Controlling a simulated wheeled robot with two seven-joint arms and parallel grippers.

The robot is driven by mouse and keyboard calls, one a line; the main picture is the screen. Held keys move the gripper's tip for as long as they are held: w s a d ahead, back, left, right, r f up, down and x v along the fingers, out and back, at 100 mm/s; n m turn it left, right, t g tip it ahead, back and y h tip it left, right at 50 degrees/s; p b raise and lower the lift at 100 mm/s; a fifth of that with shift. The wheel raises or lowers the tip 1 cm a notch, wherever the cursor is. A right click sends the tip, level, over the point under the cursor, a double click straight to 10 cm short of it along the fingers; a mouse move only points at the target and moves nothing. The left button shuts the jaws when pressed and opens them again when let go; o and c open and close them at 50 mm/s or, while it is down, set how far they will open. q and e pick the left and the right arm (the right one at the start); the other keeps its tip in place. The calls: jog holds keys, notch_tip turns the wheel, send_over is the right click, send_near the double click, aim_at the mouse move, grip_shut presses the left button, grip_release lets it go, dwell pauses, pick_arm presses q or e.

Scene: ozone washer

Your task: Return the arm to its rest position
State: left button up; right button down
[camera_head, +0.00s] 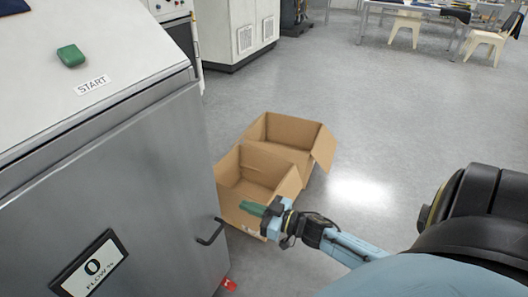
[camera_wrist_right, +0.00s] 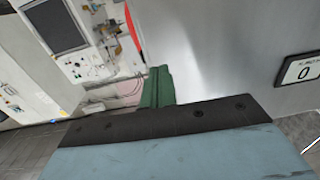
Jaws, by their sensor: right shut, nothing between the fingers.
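My right gripper (camera_head: 252,208) is in the head view, its arm coming in from the lower right. Its green fingers are shut and empty, in front of the near cardboard box and a little right of the washer's door handle. The shut green fingers also show in the right wrist view (camera_wrist_right: 157,88), pointing toward a grey metal surface. The grey washer (camera_head: 130,185) fills the left of the head view, with a green START button (camera_head: 71,56) on its sloped top. My left gripper is not in view.
Two open cardboard boxes, a near one (camera_head: 228,205) and a far one (camera_head: 318,148), stand on the floor beside the washer. A black door handle (camera_head: 212,234) sticks out close to my right gripper.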

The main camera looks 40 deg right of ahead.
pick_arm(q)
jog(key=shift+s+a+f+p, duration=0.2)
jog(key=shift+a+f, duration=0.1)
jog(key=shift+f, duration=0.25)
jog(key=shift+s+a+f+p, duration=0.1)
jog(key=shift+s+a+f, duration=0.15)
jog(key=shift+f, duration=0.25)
pick_arm(e)
jog(key=shift+v, duration=2.1)
